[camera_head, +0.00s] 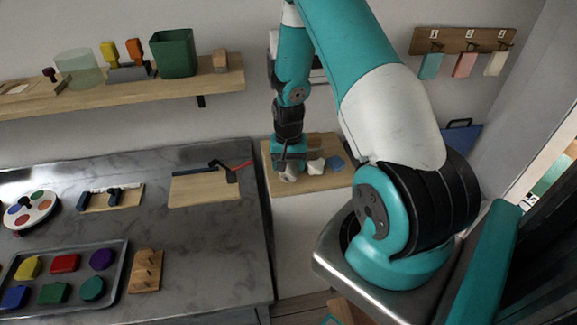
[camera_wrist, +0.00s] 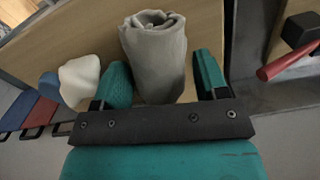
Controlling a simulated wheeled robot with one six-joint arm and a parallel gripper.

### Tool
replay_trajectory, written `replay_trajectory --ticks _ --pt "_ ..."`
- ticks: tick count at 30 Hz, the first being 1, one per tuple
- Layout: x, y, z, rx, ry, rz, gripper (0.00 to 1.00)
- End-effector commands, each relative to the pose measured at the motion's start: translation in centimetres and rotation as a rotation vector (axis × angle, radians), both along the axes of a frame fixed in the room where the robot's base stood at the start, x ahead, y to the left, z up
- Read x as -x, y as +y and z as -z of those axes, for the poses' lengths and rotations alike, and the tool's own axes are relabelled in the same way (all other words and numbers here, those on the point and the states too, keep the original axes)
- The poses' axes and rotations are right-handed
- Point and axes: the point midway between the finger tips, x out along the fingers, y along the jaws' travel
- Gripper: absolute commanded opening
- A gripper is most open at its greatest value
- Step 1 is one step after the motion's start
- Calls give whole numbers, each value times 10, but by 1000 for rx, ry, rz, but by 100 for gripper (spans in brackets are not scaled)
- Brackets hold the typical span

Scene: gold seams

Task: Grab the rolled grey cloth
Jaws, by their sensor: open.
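The rolled grey cloth (camera_wrist: 157,62) stands between the two teal fingers of my gripper (camera_wrist: 163,80) in the wrist view, its coiled end towards the top of the picture. A gap shows between the cloth and the right finger; the left finger is close to it, and I cannot tell whether they touch. My gripper is open. In the head view, my gripper (camera_head: 289,158) is over a small wooden shelf, and the cloth (camera_head: 288,174) shows just below it, partly hidden by the gripper.
On the small shelf (camera_head: 290,185), a white lump (camera_wrist: 79,80) and a blue item (camera_head: 336,163) lie beside the cloth. The grey worktop (camera_head: 200,240) stands to the left, with a board (camera_head: 200,189) and a red-handled tool (camera_wrist: 290,61) near its edge. A long shelf (camera_head: 120,95) is above.

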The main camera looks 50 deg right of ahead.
Motion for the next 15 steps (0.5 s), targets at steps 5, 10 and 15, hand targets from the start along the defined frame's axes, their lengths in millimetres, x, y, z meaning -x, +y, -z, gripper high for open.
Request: replay_trajectory --ticks 5,10,15 --pt "0 0 0 0 0 0 39" --pt "0 0 0 0 0 0 31" --pt "0 0 -2 0 0 0 31"
